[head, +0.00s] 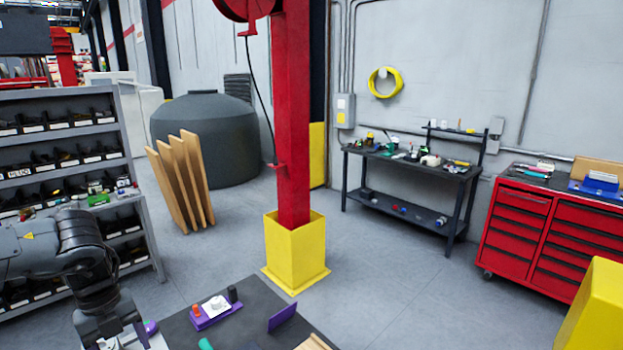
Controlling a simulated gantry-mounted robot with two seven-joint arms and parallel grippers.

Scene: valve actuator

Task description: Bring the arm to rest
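My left arm (55,245) comes in from the left edge and bends down at its dark wrist. My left gripper (122,343) points down at the bottom edge, left of the dark table (248,332). The frame cuts off its fingertips, so whether it is open or shut is hidden. A small purple object (150,327) shows right beside it. My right arm and gripper are not in view.
On the table are a purple holder (216,311) with small parts and a purple plate (282,317). Behind it stands a red post (293,120) in a yellow base (295,250). A grey bin shelf (70,125) stands left, near my arm.

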